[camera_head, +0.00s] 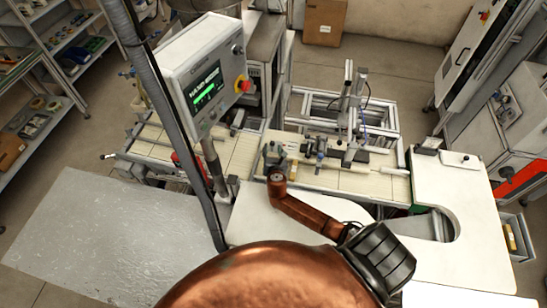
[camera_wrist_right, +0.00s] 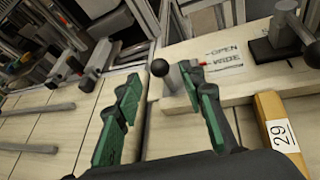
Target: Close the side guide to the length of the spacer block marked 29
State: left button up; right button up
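My right gripper (camera_wrist_right: 162,95) is open; its two green-padded fingers are apart. A black ball knob (camera_wrist_right: 160,67) on a short metal stem shows at the gap between the fingertips, close to the right finger; I cannot tell whether they touch. The knob sits at the end of a pale bar (camera_wrist_right: 245,88) with a label (camera_wrist_right: 224,55) reading OPEN and WIDE, seemingly the side guide. The yellow spacer block (camera_wrist_right: 268,108) marked 29 lies right of the gripper, beside the bar. In the head view my right gripper (camera_head: 273,157) is over the bench, near a small yellow block (camera_head: 293,170). My left gripper is out of view.
The tiled bench top (camera_head: 340,181) carries rods and clamps. A black-based post (camera_wrist_right: 270,47) stands beyond the label. A screen panel (camera_head: 205,85) stands left of the bench, and a white curved table (camera_head: 465,220) lies at right.

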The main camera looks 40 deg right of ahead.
jog(key=v, duration=0.9)
jog(key=shift+s, duration=0.2)
jog(key=shift+a, duration=0.15)
